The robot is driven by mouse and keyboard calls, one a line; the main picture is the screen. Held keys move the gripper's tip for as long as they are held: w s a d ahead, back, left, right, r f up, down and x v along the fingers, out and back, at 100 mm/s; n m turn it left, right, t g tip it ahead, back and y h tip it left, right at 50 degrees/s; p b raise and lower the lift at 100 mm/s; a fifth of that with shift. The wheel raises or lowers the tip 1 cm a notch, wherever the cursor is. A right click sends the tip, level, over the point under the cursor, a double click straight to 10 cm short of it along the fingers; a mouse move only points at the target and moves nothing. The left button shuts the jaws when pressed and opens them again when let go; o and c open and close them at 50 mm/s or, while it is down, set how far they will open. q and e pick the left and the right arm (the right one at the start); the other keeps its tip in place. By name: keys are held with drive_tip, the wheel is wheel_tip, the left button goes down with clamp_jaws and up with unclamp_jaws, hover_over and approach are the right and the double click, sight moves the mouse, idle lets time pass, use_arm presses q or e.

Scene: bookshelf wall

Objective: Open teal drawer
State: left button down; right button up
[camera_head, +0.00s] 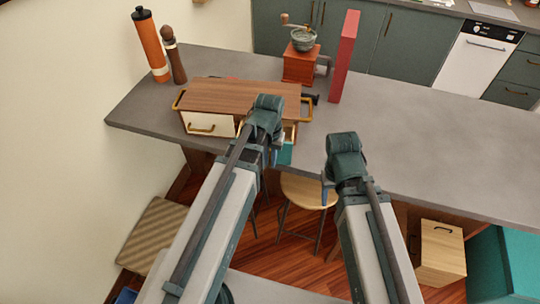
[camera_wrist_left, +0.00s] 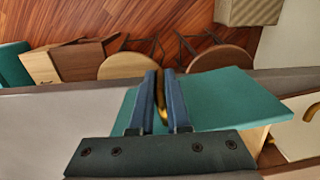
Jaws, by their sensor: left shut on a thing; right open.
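The teal drawer (camera_head: 285,154) belongs to a small wooden cabinet (camera_head: 225,96) on the grey counter. In the head view my left arm hides most of it, and a bit of teal shows in front of the cabinet. In the left wrist view its teal front (camera_wrist_left: 238,97) is broad, with light wood beside it. My left gripper (camera_head: 274,154) is shut on the drawer's brass handle, seen between the blue fingers (camera_wrist_left: 161,100) in the wrist view. How far the drawer stands out is hard to tell. My right gripper (camera_head: 327,188) is open and empty, right of the cabinet.
A white drawer (camera_head: 203,122) with a brass handle is at the cabinet's left. An orange bottle (camera_head: 151,46), a brown mill (camera_head: 173,56), a coffee grinder (camera_head: 300,64) and a red book (camera_head: 345,57) stand behind. A stool (camera_head: 308,191) is below. The counter's right side is clear.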

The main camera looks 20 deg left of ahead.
use_arm(q)
drive_tip(key=shift+w, duration=0.2)
drive_tip(key=c, duration=0.9)
unclamp_jaws()
drive_tip(key=shift+r, duration=0.1)
wheel_tip(320, 180, up, 14)
drive_tip(key=p, duration=1.4)
drive_tip(key=shift+f, duration=0.25)
